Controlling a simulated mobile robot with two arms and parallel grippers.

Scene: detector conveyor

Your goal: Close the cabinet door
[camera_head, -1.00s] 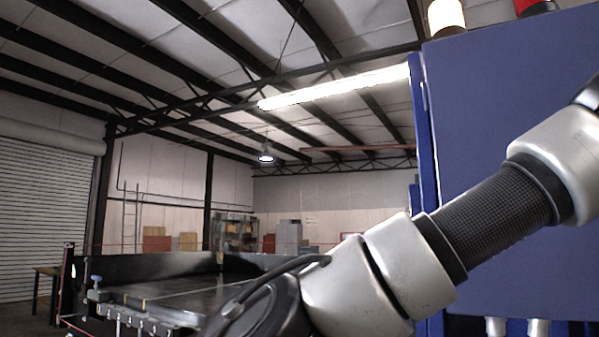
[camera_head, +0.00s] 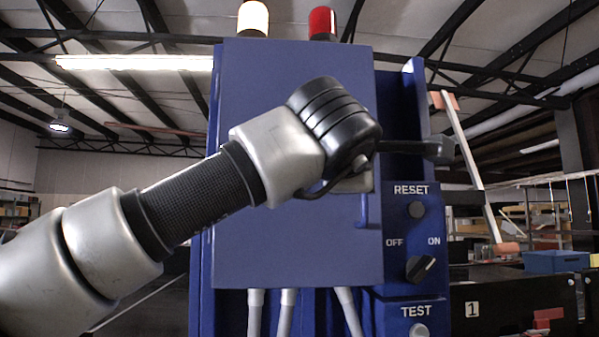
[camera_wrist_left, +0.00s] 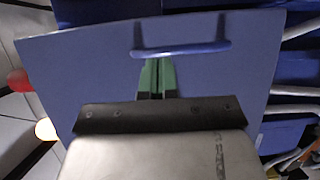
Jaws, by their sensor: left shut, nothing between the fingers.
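The blue cabinet door (camera_head: 260,75) faces me in the head view, with my left arm crossing in front of it. My left gripper (camera_head: 442,150) is shut and empty and points right, past the door's right edge in the head view. In the left wrist view its green-padded fingertips (camera_wrist_left: 157,72) overlap the door face beside the handle, with contact unclear. My right gripper is out of view.
A control panel with a RESET button (camera_head: 416,210) and an OFF/ON knob (camera_head: 420,269) is right of the door. A white lamp (camera_head: 253,19) and a red lamp (camera_head: 322,22) stand on top. Grey conduits (camera_head: 287,312) run below the door. A blue bin (camera_head: 556,261) is at right.

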